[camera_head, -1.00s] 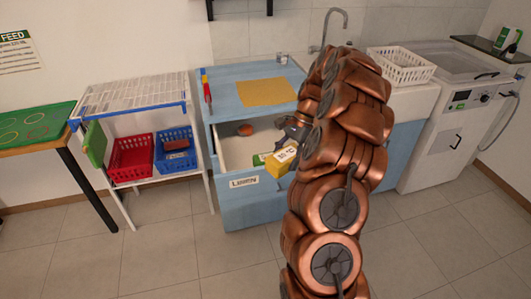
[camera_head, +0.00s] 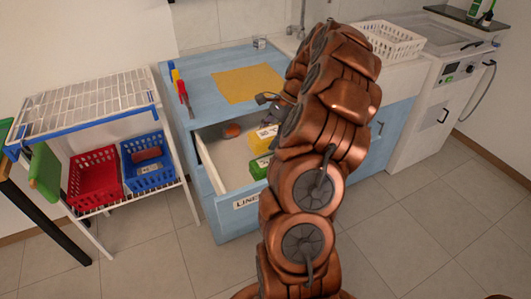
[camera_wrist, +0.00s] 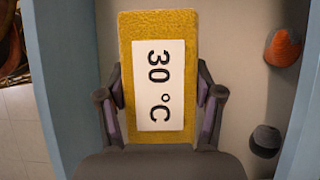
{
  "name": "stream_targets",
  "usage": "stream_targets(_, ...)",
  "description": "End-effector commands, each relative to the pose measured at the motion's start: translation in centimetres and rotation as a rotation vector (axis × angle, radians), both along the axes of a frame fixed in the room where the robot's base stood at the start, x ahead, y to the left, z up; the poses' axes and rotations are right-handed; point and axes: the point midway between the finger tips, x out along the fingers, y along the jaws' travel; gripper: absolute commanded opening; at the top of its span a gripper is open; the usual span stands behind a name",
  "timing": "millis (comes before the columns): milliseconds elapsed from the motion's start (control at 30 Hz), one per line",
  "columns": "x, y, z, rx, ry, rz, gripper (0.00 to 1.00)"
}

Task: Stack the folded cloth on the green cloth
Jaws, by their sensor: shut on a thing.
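The folded cloth is yellow with a white "30 °C" label. It shows in the head view (camera_head: 258,142) inside or just above the open drawer (camera_head: 215,176), and in the wrist view (camera_wrist: 152,28). The green cloth (camera_head: 258,168) lies in the drawer near its front; the yellow cloth appears just behind and above it, partly overlapping in the picture. Whether they touch I cannot tell. My gripper (camera_wrist: 160,92) is shut on the yellow cloth, a finger at each side. In the head view my arm hides most of the gripper. The green cloth is hidden in the wrist view.
An orange-brown object (camera_wrist: 283,47) and a dark object (camera_wrist: 266,140) lie in the drawer right of the cloth in the wrist view. A yellow mat (camera_head: 247,84) lies on the blue cabinet top. A rack with red (camera_head: 95,178) and blue (camera_head: 147,162) baskets stands left.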

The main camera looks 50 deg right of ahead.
Motion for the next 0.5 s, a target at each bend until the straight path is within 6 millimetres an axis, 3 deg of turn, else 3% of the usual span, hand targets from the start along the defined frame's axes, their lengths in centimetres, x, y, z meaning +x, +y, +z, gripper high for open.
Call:
stream_targets(100,0.0,0.1,-2.1,0.002,0.003,0.001,0.28)
stream_targets(500,0.1,0.2,-6.2,0.002,0.001,0.005,0.28)
